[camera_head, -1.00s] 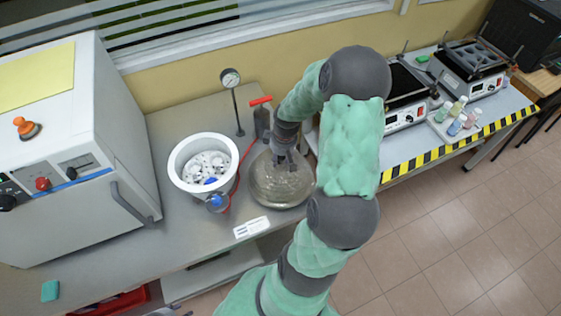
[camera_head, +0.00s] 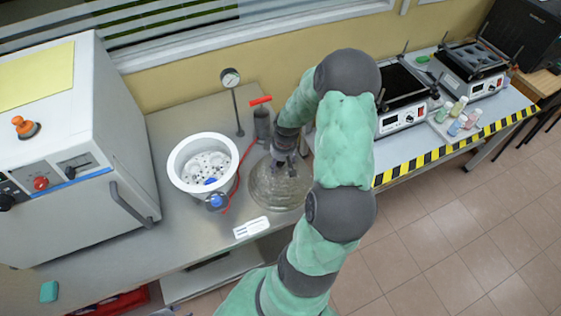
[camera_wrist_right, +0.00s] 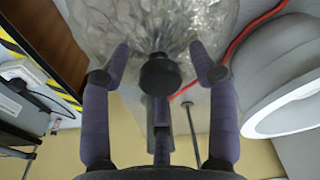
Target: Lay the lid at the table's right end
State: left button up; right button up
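The clear glass lid (camera_head: 278,188) is a dome with a black knob. In the head view it is at the right end of the grey table (camera_head: 190,245), right of the white pot (camera_head: 175,170). My right gripper (camera_head: 284,154) is over its top. In the right wrist view my right gripper (camera_wrist_right: 160,55) has its fingers spread around the black knob (camera_wrist_right: 160,75), with gaps on both sides. The lid's glass (camera_wrist_right: 150,22) is beyond the knob. The lid's far side is partly hidden by my gripper. My left gripper is not in view.
A gauge on a stand (camera_head: 232,95) and a red-handled valve (camera_head: 262,118) stand behind, with a red hose (camera_head: 243,160) beside the lid. A white label card (camera_head: 251,228) lies in front. A large white oven (camera_head: 75,150) fills the left. A striped-edge bench (camera_head: 440,150) is at right.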

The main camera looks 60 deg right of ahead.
jog(key=shift+r, duration=0.1)
jog(key=shift+r, duration=0.3)
notch_tip(320, 180, up, 11)
jog(key=s+p, duration=0.1)
jog(key=shift+s+r+p, duration=0.15)
jog(key=shift+s+p, duration=0.05)
jog(key=shift+p, duration=0.15)
